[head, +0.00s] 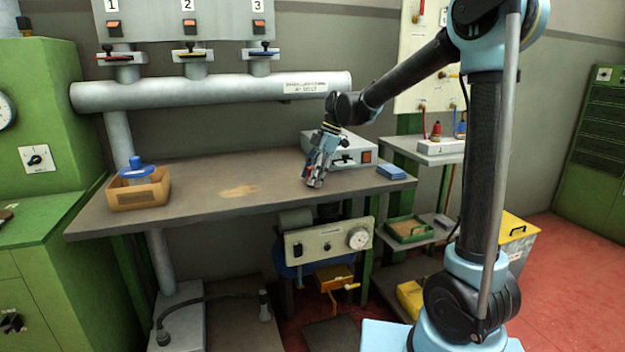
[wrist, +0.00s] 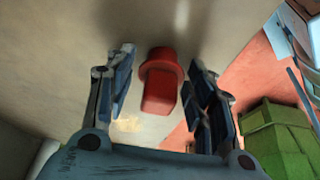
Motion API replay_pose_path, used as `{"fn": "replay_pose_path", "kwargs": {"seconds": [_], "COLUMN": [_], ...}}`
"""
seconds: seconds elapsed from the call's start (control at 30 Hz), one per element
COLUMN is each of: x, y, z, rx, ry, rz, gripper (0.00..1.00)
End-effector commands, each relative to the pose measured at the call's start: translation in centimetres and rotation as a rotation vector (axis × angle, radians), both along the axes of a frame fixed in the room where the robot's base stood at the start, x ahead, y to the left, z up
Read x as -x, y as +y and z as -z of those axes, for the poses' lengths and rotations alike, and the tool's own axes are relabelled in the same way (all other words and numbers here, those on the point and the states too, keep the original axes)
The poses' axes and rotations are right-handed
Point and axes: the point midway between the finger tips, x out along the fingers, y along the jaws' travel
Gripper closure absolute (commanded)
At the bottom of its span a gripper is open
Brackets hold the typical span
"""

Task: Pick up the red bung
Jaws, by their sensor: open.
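My gripper is open and holds nothing. In the head view my gripper (head: 315,182) points down just above the workbench (head: 200,200), right of its middle. A small patch of red shows among the fingers there, but the bung is mostly hidden.
A brown wooden box (head: 130,198) with a blue stopper (head: 137,168) stands at the bench's left end. A grey instrument box (head: 342,152) sits behind my gripper, and a blue block (head: 391,172) lies to its right. The middle of the bench is clear, with a pale stain.

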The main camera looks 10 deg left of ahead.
Motion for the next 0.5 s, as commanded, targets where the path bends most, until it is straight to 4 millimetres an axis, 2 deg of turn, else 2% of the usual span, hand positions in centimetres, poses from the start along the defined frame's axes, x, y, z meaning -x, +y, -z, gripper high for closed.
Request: {"fn": "replay_pose_path", "kwargs": {"seconds": [0.2, 0.33, 0.37, 0.5], "x": [0.01, 0.01, 0.00, 0.01], "y": [0.01, 0.01, 0.01, 0.01], "z": [0.04, 0.03, 0.02, 0.01], "rx": [0.000, 0.000, 0.000, 0.000], "ry": [0.000, 0.000, 0.000, 0.000], "rz": [0.000, 0.000, 0.000, 0.000], "gripper": [0.53, 0.82, 0.86, 0.87]}}
